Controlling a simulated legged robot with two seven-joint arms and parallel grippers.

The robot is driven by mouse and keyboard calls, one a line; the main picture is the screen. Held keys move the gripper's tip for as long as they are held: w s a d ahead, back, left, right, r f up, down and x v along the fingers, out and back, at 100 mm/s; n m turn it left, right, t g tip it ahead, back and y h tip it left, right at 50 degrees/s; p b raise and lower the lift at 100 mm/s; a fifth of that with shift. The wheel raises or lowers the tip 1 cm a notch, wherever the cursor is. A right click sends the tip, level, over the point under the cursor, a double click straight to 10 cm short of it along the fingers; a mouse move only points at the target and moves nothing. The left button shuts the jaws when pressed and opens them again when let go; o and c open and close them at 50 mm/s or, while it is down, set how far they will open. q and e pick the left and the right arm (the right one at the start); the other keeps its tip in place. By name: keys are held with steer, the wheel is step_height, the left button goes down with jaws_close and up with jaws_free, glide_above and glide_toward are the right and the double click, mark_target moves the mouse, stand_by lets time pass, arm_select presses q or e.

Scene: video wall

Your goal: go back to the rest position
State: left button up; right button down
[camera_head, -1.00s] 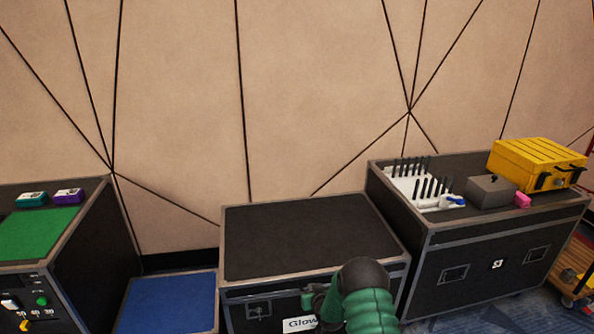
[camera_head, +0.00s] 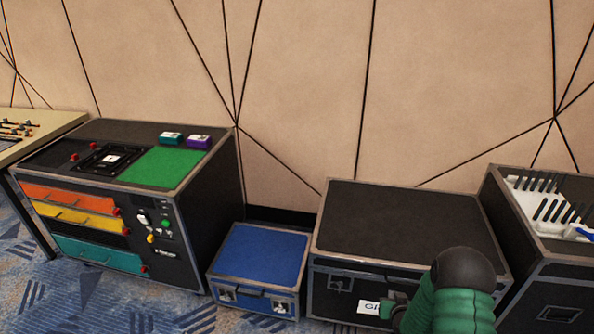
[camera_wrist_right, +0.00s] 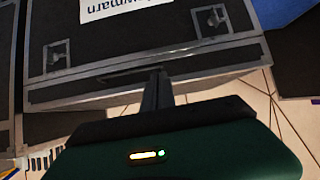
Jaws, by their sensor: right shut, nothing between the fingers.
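My right arm shows in the head view, green with a dark joint, low at the right. My right gripper (camera_head: 392,308) is at the front of the black case (camera_head: 410,222), partly hidden by my own arm. In the right wrist view my right gripper (camera_wrist_right: 158,92) has its dark fingers together with nothing between them. The front of the black case with its latches and white label (camera_wrist_right: 108,8) fills much of that view. I cannot tell whether the fingers touch the case. My left gripper is in neither view.
A small blue-topped case (camera_head: 262,255) stands left of the black case. Further left is a case (camera_head: 203,222) with coloured drawers and a green mat (camera_head: 160,167). A case with a white rack (camera_head: 548,222) stands at the right. Patterned carpet (camera_head: 120,305) is clear in front.

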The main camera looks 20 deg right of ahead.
steer(key=s+a+r+n+g+y, duration=0.2)
steer(key=a+r, duration=0.3)
steer(key=a, duration=0.3)
steer(key=s+a+r+n+g+y, duration=0.1)
steer(key=s+a+r, duration=0.1)
steer(key=a+r, duration=0.45)
steer(key=s+a+r+n+g+y, duration=0.2)
steer(key=s+a+r+g, duration=0.2)
steer(key=s+a, duration=0.85)
steer(key=w+p+v, duration=0.2)
steer(key=p+v, duration=1.3)
steer(key=v, duration=0.1)
steer(key=shift+w+r+p, duration=0.2)
steer(key=shift+r+p, duration=0.1)
steer(key=shift+p, duration=0.05)
steer(key=shift+a, duration=0.1)
